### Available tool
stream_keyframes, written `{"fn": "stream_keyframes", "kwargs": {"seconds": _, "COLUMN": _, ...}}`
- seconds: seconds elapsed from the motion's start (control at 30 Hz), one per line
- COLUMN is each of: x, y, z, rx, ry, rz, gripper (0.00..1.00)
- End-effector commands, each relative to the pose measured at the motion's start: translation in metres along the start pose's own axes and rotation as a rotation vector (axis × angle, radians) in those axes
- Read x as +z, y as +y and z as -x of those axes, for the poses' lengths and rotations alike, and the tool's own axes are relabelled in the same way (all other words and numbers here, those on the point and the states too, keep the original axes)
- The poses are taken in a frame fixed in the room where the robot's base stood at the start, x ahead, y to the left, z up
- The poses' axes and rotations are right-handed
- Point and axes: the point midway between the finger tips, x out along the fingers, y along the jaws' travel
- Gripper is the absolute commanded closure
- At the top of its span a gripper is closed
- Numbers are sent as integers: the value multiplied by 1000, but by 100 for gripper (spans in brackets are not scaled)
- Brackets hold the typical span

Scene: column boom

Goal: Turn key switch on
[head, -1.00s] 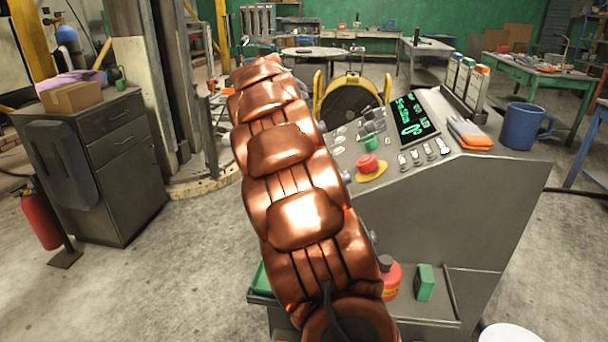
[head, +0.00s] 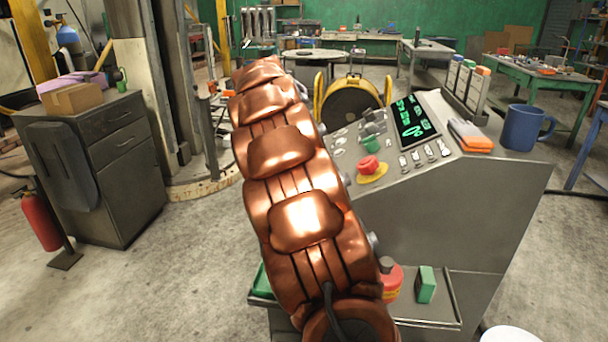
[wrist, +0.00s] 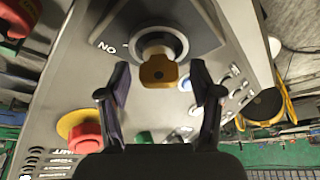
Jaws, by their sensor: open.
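The key switch (wrist: 158,41) sits on a dark square plate on the console, with a round silver collar. A brass key (wrist: 158,71) stands in it. Letters reading ON, upside down in the wrist view, are printed on the plate left of the collar. My gripper (wrist: 161,80) is open, one finger on each side of the key. Gaps show between the key and both fingers, so neither appears to touch it. In the head view my copper-coloured arm covers part of the console, and I cannot make out the key there.
The console (head: 455,215) carries a red mushroom button (head: 369,165) on a yellow base, also close to the left finger in the wrist view (wrist: 85,137). A green knob (head: 372,144), a display (head: 414,118), small switches and a blue mug (head: 526,127) are on its top.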

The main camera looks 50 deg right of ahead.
Motion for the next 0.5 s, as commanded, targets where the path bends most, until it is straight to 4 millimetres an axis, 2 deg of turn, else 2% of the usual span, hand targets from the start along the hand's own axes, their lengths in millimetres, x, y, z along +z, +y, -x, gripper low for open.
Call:
{"fn": "stream_keyframes", "kwargs": {"seconds": 0.17, "x": 0, "y": 0, "z": 2, "rx": -1, "ry": 1, "rz": 1, "gripper": 35}}
{"fn": "stream_keyframes", "kwargs": {"seconds": 0.27, "x": 0, "y": -1, "z": 11, "rx": -2, "ry": 1, "rz": 1, "gripper": 35}}
{"fn": "stream_keyframes", "kwargs": {"seconds": 0.5, "x": 0, "y": -1, "z": 50, "rx": -3, "ry": 1, "rz": 1, "gripper": 35}}
